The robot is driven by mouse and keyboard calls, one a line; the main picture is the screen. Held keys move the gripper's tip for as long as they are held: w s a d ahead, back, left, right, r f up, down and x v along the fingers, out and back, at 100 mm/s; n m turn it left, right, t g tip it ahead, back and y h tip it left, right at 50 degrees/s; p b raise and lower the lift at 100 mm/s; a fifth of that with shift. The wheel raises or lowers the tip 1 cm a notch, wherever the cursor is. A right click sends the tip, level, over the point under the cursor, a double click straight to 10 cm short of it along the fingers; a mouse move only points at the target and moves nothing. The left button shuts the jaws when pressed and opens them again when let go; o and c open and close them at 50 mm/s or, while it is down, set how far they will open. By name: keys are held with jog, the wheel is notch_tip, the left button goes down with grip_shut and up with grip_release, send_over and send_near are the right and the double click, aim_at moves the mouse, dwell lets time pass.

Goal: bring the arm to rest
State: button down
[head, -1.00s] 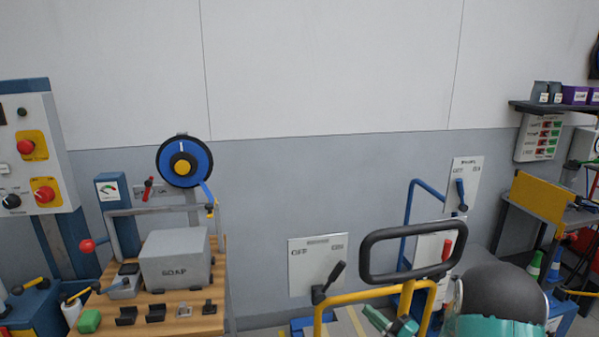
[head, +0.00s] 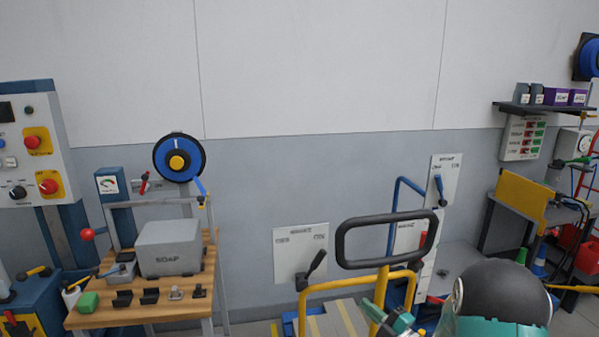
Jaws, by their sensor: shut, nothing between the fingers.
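My gripper is not in view, so its fingers cannot be seen. A dark rounded cap with a teal body below it stands at the bottom right of the head view and looks like part of my own arm. It covers part of the floor and hides what is behind it.
A wooden bench (head: 130,315) with a grey SOAP box (head: 169,248) stands at left. A yellow-framed cart with a black handle (head: 388,240) stands close in front. Wall panels with levers (head: 301,253) are behind it. A shelf (head: 545,108) and a workbench with a yellow board (head: 525,200) are at right.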

notch_tip(320, 180, up, 7)
jog(key=w+d+m+h, duration=0.1)
jog(key=w+m+h, duration=0.2)
jog(key=m+h, duration=0.25)
jog(key=s+d+r+m+g+h, duration=0.2)
jog(key=s+r+m+g+h, duration=0.1)
jog(key=s+r+m+h, duration=0.45)
jog(key=s+a+m+g, duration=0.3)
jog(key=s+m, duration=0.1)
jog(key=s, duration=0.9)
jog(key=s+a+r+m+g+y, duration=0.1)
jog(key=s+m+g, duration=0.3)
jog(key=s, duration=0.9)
jog(key=shift+s+a+r, duration=0.15)
jog(key=shift+s+a, duration=0.05)
jog(key=shift+a, duration=0.7)
